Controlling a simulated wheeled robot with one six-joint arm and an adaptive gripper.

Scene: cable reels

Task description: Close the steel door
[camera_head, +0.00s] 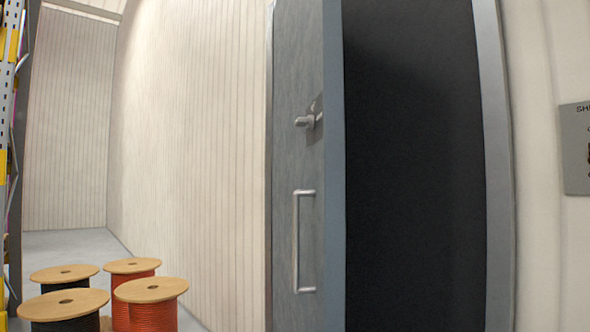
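The grey steel door (298,160) stands open in the middle of the head view, swung out from its frame (494,170). Its edge faces me, and the dark doorway (415,180) shows to its right. A lever handle (306,121) sits on the door face, with a vertical pull bar (296,240) below it. The bottom of the door is cut off by the picture. My gripper is not in view.
Several cable reels, black (64,306) and red-orange (151,310), with wooden flanges stand on the floor at lower left. A yellow and grey rack (8,120) is at the left edge. Grey floor (65,243) shows behind the reels. A sign (575,150) hangs at right.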

